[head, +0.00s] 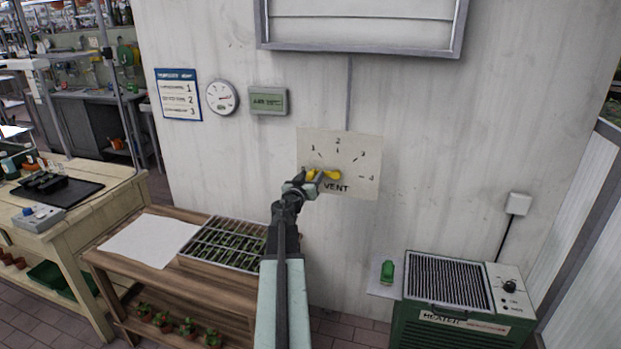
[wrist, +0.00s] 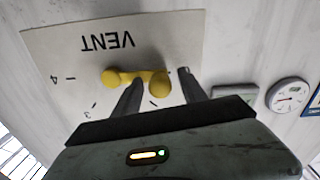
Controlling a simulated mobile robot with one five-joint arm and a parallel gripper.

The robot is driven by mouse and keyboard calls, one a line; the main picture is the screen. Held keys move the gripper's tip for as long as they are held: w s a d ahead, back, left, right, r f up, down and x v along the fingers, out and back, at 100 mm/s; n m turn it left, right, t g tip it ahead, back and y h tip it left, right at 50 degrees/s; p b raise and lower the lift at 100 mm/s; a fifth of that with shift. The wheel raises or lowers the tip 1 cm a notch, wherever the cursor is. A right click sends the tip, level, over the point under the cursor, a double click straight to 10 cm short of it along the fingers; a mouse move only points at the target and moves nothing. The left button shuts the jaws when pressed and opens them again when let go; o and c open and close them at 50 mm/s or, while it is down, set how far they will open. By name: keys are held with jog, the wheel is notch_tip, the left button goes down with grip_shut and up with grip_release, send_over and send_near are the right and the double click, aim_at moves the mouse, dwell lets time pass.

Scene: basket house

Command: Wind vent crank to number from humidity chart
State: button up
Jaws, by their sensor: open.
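The vent plate (head: 358,185) is a pale card on the wall with marks 1 to 4 and the word VENT; it shows upside down in the wrist view (wrist: 70,45). The yellow crank (head: 332,174) lies across it, its arm pointing left in the head view. My gripper (head: 308,178) is at the crank's left end. In the wrist view its open fingers (wrist: 160,78) stand on either side of the crank's knob (wrist: 159,88); contact cannot be told. The chart (head: 179,95), blue-headed with rows ending in 1, 2 and 3, hangs at left; its words are too small to read.
A round dial gauge (head: 222,97) and a grey-green display box (head: 268,101) hang between chart and plate. A wooden bench (head: 115,265) with a seedling tray (head: 225,245) stands below left. A green heater (head: 462,300) stands below right. The wall around the plate is clear.

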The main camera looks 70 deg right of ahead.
grip_shut()
dwell(1.2)
